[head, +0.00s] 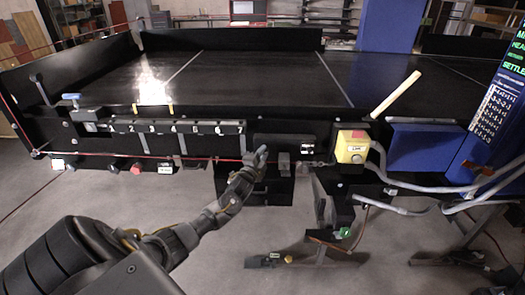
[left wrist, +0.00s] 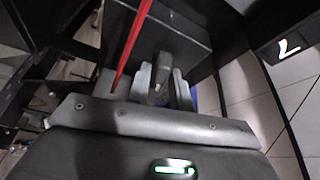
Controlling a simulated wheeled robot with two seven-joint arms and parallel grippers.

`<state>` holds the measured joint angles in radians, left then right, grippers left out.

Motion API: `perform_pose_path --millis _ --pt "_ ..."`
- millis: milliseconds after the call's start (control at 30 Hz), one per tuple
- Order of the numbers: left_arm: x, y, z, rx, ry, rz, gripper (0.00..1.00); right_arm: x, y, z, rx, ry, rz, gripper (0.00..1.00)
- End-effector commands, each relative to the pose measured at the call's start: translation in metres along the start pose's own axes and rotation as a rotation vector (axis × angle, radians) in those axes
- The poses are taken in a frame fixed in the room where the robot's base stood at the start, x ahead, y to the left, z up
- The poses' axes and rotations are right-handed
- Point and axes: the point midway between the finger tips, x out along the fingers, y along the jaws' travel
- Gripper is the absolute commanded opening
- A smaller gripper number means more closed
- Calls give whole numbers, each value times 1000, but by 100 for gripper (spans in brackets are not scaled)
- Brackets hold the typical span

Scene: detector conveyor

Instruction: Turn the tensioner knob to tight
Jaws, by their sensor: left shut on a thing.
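My left gripper (head: 260,154) reaches up from the lower left to the front of the conveyor frame, just left of centre, beside the red cord (head: 205,157). In the left wrist view its two grey fingers (left wrist: 161,88) are closed around a small dark grey piece (left wrist: 160,66), which I take to be the tensioner knob. In the head view the hand largely hides this piece, and I cannot read its setting. The red cord passes close by the left finger in the wrist view. My right gripper is not in view.
Grey hoses (head: 430,185) run right. A bracket stands below.

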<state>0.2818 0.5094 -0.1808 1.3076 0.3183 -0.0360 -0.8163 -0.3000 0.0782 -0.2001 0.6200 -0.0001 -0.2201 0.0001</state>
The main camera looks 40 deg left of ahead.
Motion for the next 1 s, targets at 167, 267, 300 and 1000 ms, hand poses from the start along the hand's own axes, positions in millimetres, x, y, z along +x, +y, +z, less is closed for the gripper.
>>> perform_pose_path --millis 167,267,300,1000 --pt "0 -2 0 112 0 48 0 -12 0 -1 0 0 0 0" --pt "0 -1 0 159 0 67 0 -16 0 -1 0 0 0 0" --pt "0 -1 0 174 0 74 0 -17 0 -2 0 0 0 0" --pt "0 1 0 248 0 104 0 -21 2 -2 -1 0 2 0"
